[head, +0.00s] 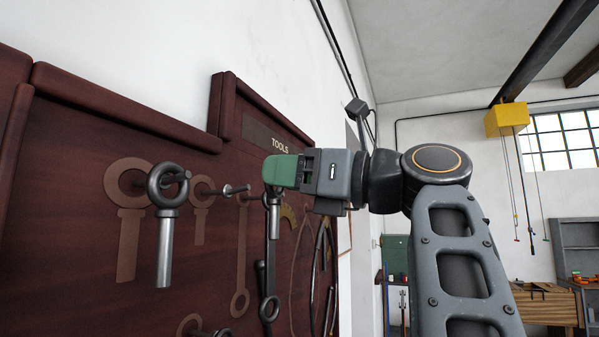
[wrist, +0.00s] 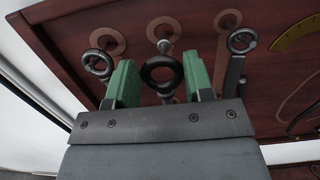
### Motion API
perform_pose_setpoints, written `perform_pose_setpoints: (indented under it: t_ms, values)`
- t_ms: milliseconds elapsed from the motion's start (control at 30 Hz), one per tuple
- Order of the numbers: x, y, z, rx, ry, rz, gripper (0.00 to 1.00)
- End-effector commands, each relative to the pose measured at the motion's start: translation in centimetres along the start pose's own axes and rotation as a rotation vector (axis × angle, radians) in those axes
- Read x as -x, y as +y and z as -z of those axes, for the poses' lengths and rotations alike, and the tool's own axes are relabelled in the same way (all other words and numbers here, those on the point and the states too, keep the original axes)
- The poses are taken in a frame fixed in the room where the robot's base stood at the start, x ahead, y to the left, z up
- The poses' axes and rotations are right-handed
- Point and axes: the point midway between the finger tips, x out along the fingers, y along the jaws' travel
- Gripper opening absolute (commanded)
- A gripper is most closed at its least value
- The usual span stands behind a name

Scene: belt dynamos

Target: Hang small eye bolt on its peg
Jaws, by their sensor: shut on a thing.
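My gripper (head: 284,171) has green fingers and is shut on the small eye bolt (head: 274,218). Its silver shank hangs down below the fingers in the head view. In the wrist view its dark ring (wrist: 161,89) sits between the two fingers (wrist: 160,82). An empty peg (head: 235,189) sticks out from a small eye-bolt outline (head: 201,222) on the board, left of my gripper. In the wrist view the peg (wrist: 164,46) shows just above the held ring, apart from it in the picture. Depth between ring and peg is hard to tell.
A larger eye bolt (head: 165,245) hangs to the left, near its outline. A dark ring-ended tool (head: 269,290) hangs behind and below the held bolt; its upper ring (wrist: 242,40) is right of my gripper in the wrist view. The TOOLS board (head: 75,240) has several pegs.

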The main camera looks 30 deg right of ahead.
Motion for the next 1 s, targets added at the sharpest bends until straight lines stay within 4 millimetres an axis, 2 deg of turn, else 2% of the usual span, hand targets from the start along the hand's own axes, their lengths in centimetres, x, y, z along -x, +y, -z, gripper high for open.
perform_pose_setpoints:
  t_ms: [1000]
  values:
    - [-6.0,0.1,1.4,0.000,0.000,-0.002,0.18]
